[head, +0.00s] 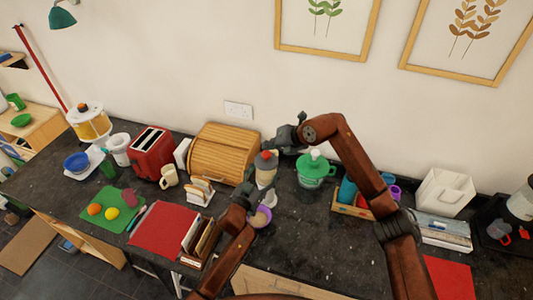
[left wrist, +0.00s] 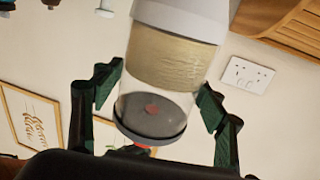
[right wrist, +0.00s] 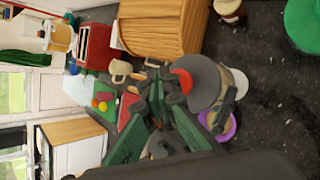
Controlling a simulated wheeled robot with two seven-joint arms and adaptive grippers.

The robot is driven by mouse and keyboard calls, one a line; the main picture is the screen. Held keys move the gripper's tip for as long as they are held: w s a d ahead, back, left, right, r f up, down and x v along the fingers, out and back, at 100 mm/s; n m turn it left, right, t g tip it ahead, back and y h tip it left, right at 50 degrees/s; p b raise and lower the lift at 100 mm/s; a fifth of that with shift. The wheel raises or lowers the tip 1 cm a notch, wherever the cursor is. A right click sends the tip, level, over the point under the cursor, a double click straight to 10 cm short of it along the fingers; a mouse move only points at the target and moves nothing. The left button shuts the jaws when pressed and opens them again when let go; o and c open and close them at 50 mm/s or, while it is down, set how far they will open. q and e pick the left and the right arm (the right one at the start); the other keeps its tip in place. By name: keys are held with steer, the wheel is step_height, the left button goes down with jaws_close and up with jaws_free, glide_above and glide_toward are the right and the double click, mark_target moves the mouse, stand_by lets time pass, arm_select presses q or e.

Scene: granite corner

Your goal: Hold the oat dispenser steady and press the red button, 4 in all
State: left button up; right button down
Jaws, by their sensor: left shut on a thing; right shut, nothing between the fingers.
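The oat dispenser (head: 265,176) stands on the dark counter in front of the wooden bread box. It has a grey lid, a clear body with oats and a red button (head: 266,155) on top. My left gripper (left wrist: 158,100) has its fingers on both sides of the dispenser (left wrist: 170,65), shut on it. My right gripper (head: 274,146) is shut and empty, its fingertips close above the button. In the right wrist view the fingertips are beside the red button (right wrist: 183,80) on the grey lid (right wrist: 207,82); I cannot tell whether they touch.
A purple bowl (head: 259,217) sits in front of the dispenser. A letter rack (head: 200,238) is near my left forearm. The counter right of the bowl is clear.

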mark_target(268, 154)
steer(key=shift+r, duration=2.45)
step_height(268, 154, up, 4)
steer(key=shift+f, duration=0.1)
stand_by(0.3)
steer(key=shift+f, duration=4.4)
steer(key=shift+f, duration=0.4)
